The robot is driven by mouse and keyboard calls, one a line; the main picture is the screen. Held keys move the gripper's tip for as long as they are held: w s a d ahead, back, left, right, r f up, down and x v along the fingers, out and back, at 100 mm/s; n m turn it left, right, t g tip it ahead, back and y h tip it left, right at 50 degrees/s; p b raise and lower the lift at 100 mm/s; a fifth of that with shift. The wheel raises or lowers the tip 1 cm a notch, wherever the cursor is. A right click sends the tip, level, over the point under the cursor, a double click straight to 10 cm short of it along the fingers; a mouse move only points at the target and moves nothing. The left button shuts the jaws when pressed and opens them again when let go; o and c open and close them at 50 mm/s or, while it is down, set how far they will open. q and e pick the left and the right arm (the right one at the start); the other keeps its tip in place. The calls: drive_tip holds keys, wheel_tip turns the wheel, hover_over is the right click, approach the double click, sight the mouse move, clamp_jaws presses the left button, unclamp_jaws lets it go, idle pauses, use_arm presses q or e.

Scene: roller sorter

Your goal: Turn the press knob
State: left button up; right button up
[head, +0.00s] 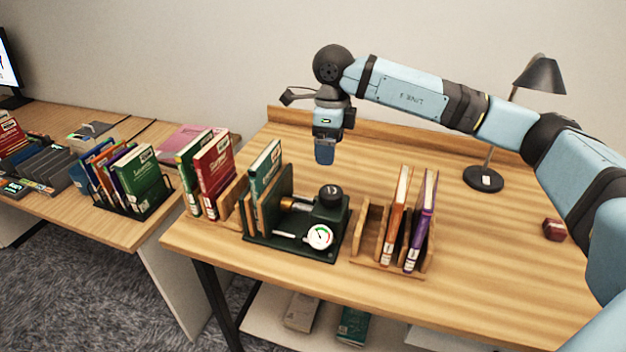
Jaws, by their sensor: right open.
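The press (290,242) is a dark green device on the wooden table, with a white round gauge (320,237) at its front. A black knob (331,194) sits on top at its right rear, and a brass cylinder (290,204) lies to the knob's left. A green book (265,171) stands upright at the press's left side. My right gripper (324,152) points down in the air above and behind the knob, apart from it. Its fingers are small here, and nothing shows between them. My left gripper is not in view.
A wooden rack (365,262) with an orange and a purple book stands right of the press. Red and green books (213,165) stand to its left. A lamp (483,178) and a small dark red block (554,229) are farther right. The table's middle right is clear.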

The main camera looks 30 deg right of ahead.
sight(331, 190)
drive_tip(key=shift+s+d+f, duration=0.1)
drive_tip(key=shift+s+f, duration=0.2)
drive_tip(key=shift+f, duration=0.35)
drive_tip(key=shift+s+d+f, duration=0.1)
drive_tip(key=shift+s+f, duration=0.2)
drive_tip(key=shift+f, duration=0.3)
wheel_tip(331, 190, down, 10)
drive_tip(key=shift+w+f+p, duration=0.15)
drive_tip(key=shift+p, duration=0.25)
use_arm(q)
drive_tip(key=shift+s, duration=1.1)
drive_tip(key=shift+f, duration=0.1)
use_arm(e)
drive_tip(key=c, duration=0.9)
